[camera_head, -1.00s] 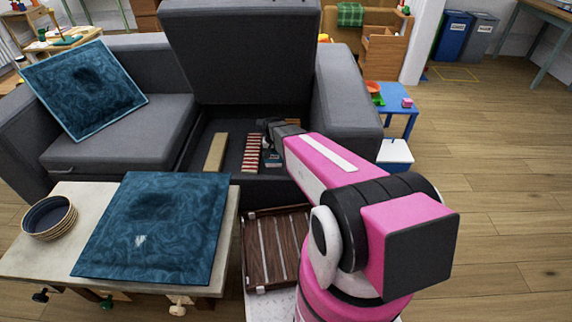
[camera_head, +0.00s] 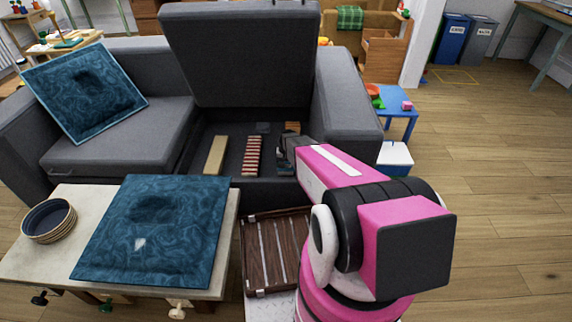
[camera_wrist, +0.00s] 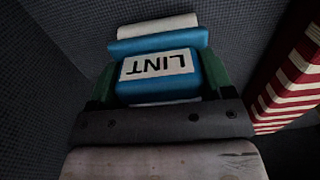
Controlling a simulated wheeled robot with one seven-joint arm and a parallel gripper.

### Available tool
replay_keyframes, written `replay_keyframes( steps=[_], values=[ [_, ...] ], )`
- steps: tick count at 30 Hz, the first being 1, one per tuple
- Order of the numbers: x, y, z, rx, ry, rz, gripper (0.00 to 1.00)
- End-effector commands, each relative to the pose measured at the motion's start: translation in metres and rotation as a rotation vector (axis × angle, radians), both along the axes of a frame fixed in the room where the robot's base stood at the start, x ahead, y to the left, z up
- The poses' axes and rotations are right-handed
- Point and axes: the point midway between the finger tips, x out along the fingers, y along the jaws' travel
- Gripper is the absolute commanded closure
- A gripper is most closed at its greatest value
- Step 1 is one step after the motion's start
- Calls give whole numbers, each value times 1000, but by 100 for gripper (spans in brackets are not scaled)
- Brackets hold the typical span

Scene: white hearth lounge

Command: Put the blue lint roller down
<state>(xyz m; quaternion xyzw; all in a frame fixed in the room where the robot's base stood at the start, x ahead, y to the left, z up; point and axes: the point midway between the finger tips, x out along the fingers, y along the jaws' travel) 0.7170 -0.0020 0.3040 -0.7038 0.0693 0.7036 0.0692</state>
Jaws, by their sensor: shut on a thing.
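The blue lint roller (camera_wrist: 158,90) has a white label reading LINT and a pale end; it shows between the two green-sided fingers in the wrist view. My gripper (camera_wrist: 160,80) is shut on it. In the head view my gripper (camera_head: 284,158) is inside the open storage space of the grey sofa (camera_head: 228,181), towards its right side. The roller is mostly hidden there by my arm. I cannot tell whether it touches the compartment floor.
A red-and-white striped thing (camera_head: 252,156) lies left of my gripper, and it shows close by in the wrist view (camera_wrist: 290,85). A beige block (camera_head: 215,155) lies further left. The raised seat lid (camera_head: 240,55) stands behind. The right armrest (camera_head: 345,95) is close.

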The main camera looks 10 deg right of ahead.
Motion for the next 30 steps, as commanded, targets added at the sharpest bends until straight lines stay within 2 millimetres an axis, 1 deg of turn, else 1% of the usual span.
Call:
replay_keyframes(
  steps=[8,9,11,18,22,26,30],
  values=[
    [0,0,-2,0,0,0,45],
    [0,0,-2,0,0,0,19],
    [0,0,-2,0,0,0,0],
    [0,0,-1,0,0,0,0],
    [0,0,8,0,-2,0,0],
    [-1,0,28,0,-2,0,0],
    [-2,0,57,0,-3,0,0]
  ],
)
